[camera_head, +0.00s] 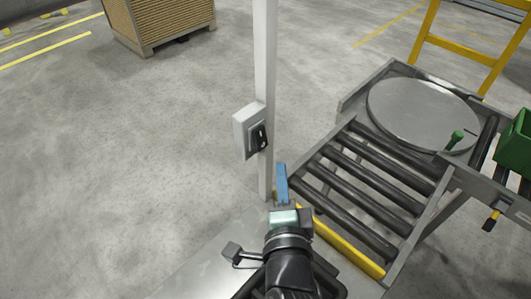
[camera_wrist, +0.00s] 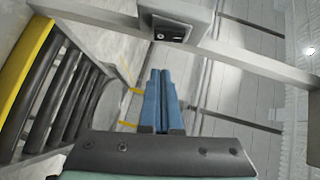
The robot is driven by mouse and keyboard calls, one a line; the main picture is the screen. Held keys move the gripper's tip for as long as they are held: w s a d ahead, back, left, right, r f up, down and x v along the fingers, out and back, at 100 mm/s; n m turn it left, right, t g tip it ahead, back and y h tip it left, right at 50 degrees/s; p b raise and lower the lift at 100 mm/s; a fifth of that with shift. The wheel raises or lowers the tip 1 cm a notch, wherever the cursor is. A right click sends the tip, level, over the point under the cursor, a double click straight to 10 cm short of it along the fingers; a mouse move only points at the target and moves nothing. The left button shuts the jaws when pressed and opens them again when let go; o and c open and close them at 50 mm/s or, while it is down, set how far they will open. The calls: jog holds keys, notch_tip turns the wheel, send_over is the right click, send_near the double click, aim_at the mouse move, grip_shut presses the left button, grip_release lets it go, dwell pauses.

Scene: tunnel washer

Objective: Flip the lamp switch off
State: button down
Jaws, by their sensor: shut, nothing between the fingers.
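The lamp switch (camera_head: 258,137) is a black rocker on a light grey box (camera_head: 242,131) fixed to a white upright post (camera_head: 264,60). In the wrist view the switch (camera_wrist: 171,30) shows at the top, beyond my fingertips. I cannot tell which way the rocker is set. My gripper (camera_head: 281,168) has blue fingers, shut together with nothing between them. It is below and slightly right of the switch box in the head view, apart from it. The fingers also show in the wrist view (camera_wrist: 160,75), pointing toward the box. No lamp can be made out.
A roller conveyor (camera_head: 360,185) with dark rollers and a yellow edge strip (camera_head: 345,245) lies close right of my gripper. Beyond it are a round metal plate (camera_head: 420,112), a green handle (camera_head: 456,138) and a yellow frame (camera_head: 460,50). Open floor lies left of the post.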

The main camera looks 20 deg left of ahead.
jog(key=w+a, duration=0.2)
jog(key=w+a+f, duration=0.1)
jog(key=w+a, duration=0.1)
jog(key=a, duration=0.1)
jog(key=shift+w+a+f, duration=0.15)
jog(key=shift+w+f, duration=0.05)
jog(key=shift+w, duration=0.1)
jog(key=b, duration=0.1)
jog(key=f+b, duration=0.1)
jog(key=b, duration=0.1)
jog(key=shift+w+a+f+m+t+y, duration=0.1)
jog(key=shift+a+f+m+t+y, duration=0.05)
jog(key=shift+a+m+t+y, duration=0.2)
jog(key=shift+r, duration=0.45)
send_near(262, 145)
jog(key=v, duration=0.6)
jog(key=shift+d, duration=0.2)
